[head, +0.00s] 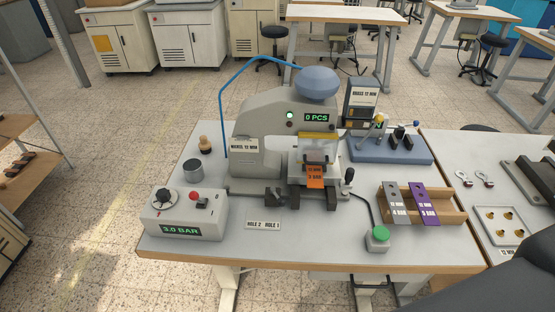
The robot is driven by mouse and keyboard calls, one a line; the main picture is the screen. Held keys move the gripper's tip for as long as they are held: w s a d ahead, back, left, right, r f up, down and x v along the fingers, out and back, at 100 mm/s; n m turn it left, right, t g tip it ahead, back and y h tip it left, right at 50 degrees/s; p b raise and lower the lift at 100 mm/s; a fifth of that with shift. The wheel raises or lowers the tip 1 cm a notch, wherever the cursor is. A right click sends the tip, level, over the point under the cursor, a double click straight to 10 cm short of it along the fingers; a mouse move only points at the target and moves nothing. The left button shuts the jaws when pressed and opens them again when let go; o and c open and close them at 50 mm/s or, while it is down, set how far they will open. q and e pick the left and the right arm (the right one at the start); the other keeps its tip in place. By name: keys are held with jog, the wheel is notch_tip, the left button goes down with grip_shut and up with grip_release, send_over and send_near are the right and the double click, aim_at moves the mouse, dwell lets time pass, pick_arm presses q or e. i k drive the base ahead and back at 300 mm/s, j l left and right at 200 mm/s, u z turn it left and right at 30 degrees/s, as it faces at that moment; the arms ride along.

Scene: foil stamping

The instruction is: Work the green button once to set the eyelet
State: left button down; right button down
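The green button (380,233) sits on a small grey box near the front edge of the table, right of the press, with a dark cable running to it. The grey press (258,125) has a blue dome on top, a lit green lamp and a display (317,118) reading 0 PCS. I cannot make out an eyelet there. The control box (185,215) at the left reads 3.0 BAR. Neither gripper is in view.
A wooden rack (455,216) with a grey and a purple strip stands right of the button. A blue-grey stand (390,152) with small tools is behind it. A grey cup (193,171) and wooden-knobbed stamp (205,145) are at left. A dark shape fills the lower right corner.

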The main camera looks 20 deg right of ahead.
aim_at(380, 234)
jog(key=z, duration=1.45)
